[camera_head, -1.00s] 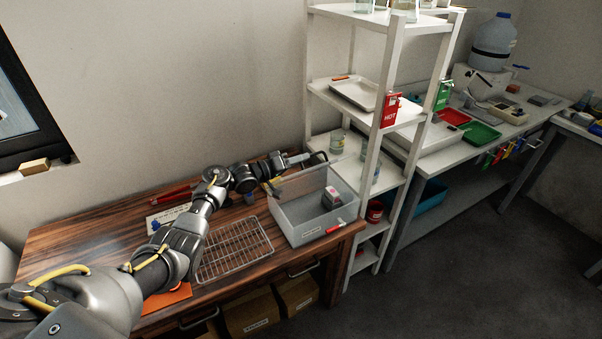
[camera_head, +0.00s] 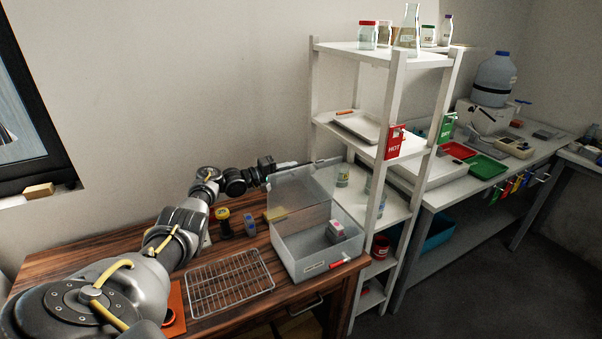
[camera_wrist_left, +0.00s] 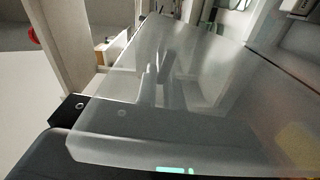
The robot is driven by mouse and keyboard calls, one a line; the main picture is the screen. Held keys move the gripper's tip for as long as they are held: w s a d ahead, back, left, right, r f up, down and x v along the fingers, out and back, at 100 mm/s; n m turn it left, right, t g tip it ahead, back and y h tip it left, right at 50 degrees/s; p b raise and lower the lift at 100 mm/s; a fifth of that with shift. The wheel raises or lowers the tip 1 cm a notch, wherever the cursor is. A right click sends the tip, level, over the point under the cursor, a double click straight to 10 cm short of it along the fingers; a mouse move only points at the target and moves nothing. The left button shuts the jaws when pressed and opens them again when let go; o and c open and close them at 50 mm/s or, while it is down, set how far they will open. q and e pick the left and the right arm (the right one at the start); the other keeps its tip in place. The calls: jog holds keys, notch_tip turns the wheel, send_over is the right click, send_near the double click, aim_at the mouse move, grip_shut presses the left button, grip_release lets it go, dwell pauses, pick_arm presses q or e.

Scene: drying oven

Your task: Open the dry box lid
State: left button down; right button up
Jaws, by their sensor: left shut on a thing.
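The dry box (camera_head: 308,265) is a translucent bin with a white label at the right end of the wooden table. Its clear lid (camera_head: 291,192) stands raised at the back of the box, and the inside is open to view. A small pink and white carton (camera_head: 336,230) is inside. My left gripper (camera_head: 318,163) is at the top edge of the lid and shut on it, its fingertips small in the head view. In the left wrist view the lid (camera_wrist_left: 190,90) fills most of the picture, with a dark finger at the lower left. My right gripper is not in view.
A wire rack (camera_head: 228,280) lies on the table left of the box. A yellow-topped jar (camera_head: 224,222) and a blue item (camera_head: 249,224) stand behind it. A white shelf (camera_head: 383,150) with glassware stands close on the right. A red-handled tool (camera_head: 342,263) is at the box's front.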

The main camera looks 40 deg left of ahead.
pick_arm(q)
jog(key=shift+a, duration=0.1)
jog(key=c, duration=1.5)
grip_release()
jog(key=v, duration=1)
jog(key=shift+s+a+p, duration=0.2)
jog(key=shift+s+p, duration=0.15)
jog(key=shift+r, duration=0.1)
